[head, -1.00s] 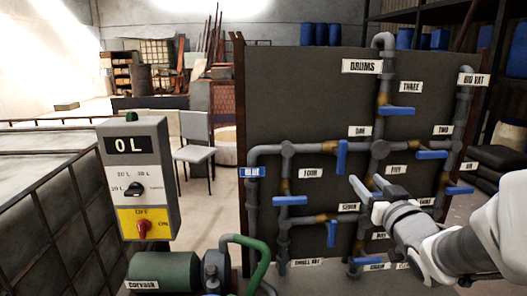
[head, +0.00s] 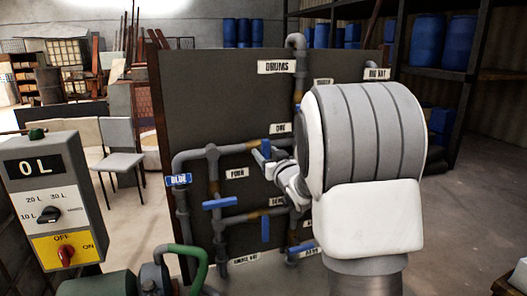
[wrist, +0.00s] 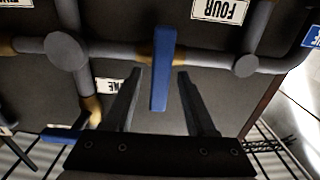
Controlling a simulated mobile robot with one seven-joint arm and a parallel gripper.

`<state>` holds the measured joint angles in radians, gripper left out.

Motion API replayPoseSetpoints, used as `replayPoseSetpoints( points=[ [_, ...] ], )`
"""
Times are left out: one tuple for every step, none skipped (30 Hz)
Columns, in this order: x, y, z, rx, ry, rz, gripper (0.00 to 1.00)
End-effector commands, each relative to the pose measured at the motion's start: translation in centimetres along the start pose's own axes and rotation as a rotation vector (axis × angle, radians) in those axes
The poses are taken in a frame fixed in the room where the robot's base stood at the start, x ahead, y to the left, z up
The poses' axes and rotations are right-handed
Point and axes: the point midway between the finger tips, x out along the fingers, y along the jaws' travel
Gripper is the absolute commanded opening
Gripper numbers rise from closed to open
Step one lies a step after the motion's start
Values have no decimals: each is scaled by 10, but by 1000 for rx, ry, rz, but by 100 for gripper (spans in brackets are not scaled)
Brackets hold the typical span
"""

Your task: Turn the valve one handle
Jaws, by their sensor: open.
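The valve one handle is a blue lever (wrist: 163,70) set across a grey horizontal pipe with an orange-brown fitting. The ONE label (head: 280,129) is beside it in the head view, where only a bit of the lever (head: 266,145) shows behind my gripper. My gripper (head: 262,154) is at the pipe board. In the wrist view its two dark fingers (wrist: 158,74) are open, and the lever appears between them, with a gap on either side. How deep the fingers reach around the lever is hard to tell.
Other blue levers are close below: a horizontal one (head: 220,203) and an upright one (head: 265,229). Pipes run over the dark board (head: 230,105). A control box (head: 50,195) reading 0 L stands at left. A green hose (head: 195,252) curves in front.

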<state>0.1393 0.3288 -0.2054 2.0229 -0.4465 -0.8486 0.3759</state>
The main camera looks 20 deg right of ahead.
Motion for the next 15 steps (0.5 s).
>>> replayPoseSetpoints(
  points=[
    [4,0,0,0,0,0,56],
    [5,0,0,0,0,0,56],
    [6,0,0,0,-1,0,56],
    [7,0,0,0,-1,0,56],
    [8,0,0,0,-1,0,56],
    [8,0,0,0,-1,0,56],
    [8,0,0,0,-1,0,56],
    [8,0,0,0,-1,0,56],
    [8,0,0,0,-1,1,56],
    [8,0,0,0,0,0,56],
    [8,0,0,0,0,0,56],
    [8,0,0,0,0,0,56],
    [8,0,0,0,0,0,51],
    [8,0,0,0,0,0,45],
    [8,0,0,0,0,0,38]
  ],
)
